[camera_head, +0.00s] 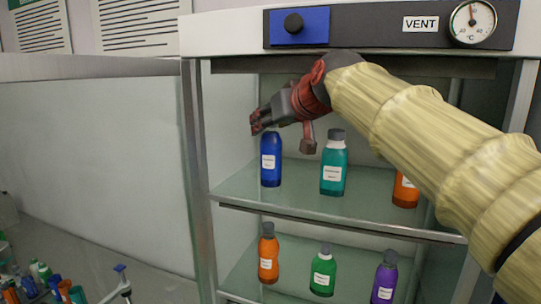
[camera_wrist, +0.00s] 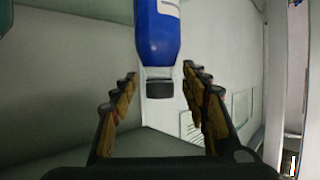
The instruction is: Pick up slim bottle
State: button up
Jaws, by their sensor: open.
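A slim blue bottle (camera_head: 270,163) with a white label stands upright on the upper shelf (camera_head: 300,203) of the cabinet, at its left. My gripper (camera_head: 282,134) is above it, around the height of its top. In the wrist view the blue bottle (camera_wrist: 158,35) appears upside down, its dark cap between the two spread fingers of my gripper (camera_wrist: 159,76). Gaps show on both sides of the cap. The gripper is open and holds nothing. In the head view the cap is hidden by the gripper.
A teal bottle (camera_head: 334,165) stands right of the blue one; an orange bottle (camera_head: 405,191) is partly behind my arm. Orange (camera_head: 268,255), green (camera_head: 323,272) and purple (camera_head: 385,280) bottles stand on the lower shelf. The cabinet's left post (camera_head: 197,180) is close to the blue bottle.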

jog(key=shift+s+r, duration=0.1)
jog(key=shift+c, duration=0.3)
jog(key=shift+c, duration=0.7)
jog(key=shift+c, duration=1.3)
grip_shut()
